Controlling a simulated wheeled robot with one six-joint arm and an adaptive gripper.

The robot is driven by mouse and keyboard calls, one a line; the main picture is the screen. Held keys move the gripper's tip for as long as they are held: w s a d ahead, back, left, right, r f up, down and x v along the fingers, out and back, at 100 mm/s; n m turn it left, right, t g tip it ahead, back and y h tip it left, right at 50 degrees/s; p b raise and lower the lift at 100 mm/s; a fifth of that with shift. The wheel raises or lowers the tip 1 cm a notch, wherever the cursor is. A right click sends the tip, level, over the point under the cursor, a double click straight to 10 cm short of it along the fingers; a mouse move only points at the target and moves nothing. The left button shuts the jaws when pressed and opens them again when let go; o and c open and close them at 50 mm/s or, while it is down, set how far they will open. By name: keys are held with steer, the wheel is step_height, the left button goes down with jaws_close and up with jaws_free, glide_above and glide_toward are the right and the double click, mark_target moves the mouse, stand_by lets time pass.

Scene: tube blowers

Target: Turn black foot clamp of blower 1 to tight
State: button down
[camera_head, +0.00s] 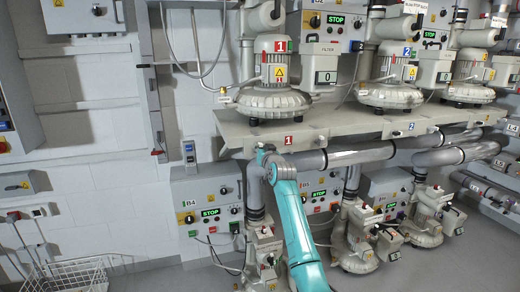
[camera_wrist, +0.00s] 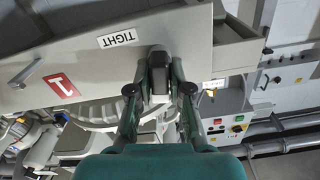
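Blower 1 (camera_head: 272,88) stands on the grey shelf, marked with a red 1. In the wrist view a black clamp (camera_wrist: 158,70) sits at the shelf edge, beside a white TIGHT label (camera_wrist: 118,38) and a red 1 label (camera_wrist: 61,86). My gripper (camera_wrist: 159,70) is open, with one finger on each side of the clamp and narrow gaps visible. In the head view my gripper (camera_head: 265,152) is at the shelf's front edge, left of the red 1 label (camera_head: 289,140); the clamp is hard to make out there.
The shelf (camera_head: 240,130) carries more blowers to the right, including blower 2 (camera_head: 390,90). Pipes (camera_head: 350,157) run beneath it. Control boxes (camera_head: 207,200) and lower blowers (camera_head: 355,240) stand below. A wire basket (camera_head: 70,277) is at lower left, with open floor near it.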

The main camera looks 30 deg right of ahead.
steer(key=shift+m, duration=0.3)
steer(key=m, duration=0.3)
steer(key=shift+d, duration=0.25)
steer(key=m, duration=0.4)
steer(key=shift+s+d+f, duration=0.1)
steer(key=shift+d+f, duration=0.05)
steer(key=shift+f, duration=0.05)
steer(key=shift+d+f+m, duration=0.1)
steer(key=shift+f+m, duration=0.1)
steer(key=shift+m, duration=1.85)
steer(key=shift+d+f+m, duration=0.1)
steer(key=shift+f+m, duration=0.1)
steer(key=shift+m, duration=1.85)
steer(key=c, duration=1.1)
jaws_free()
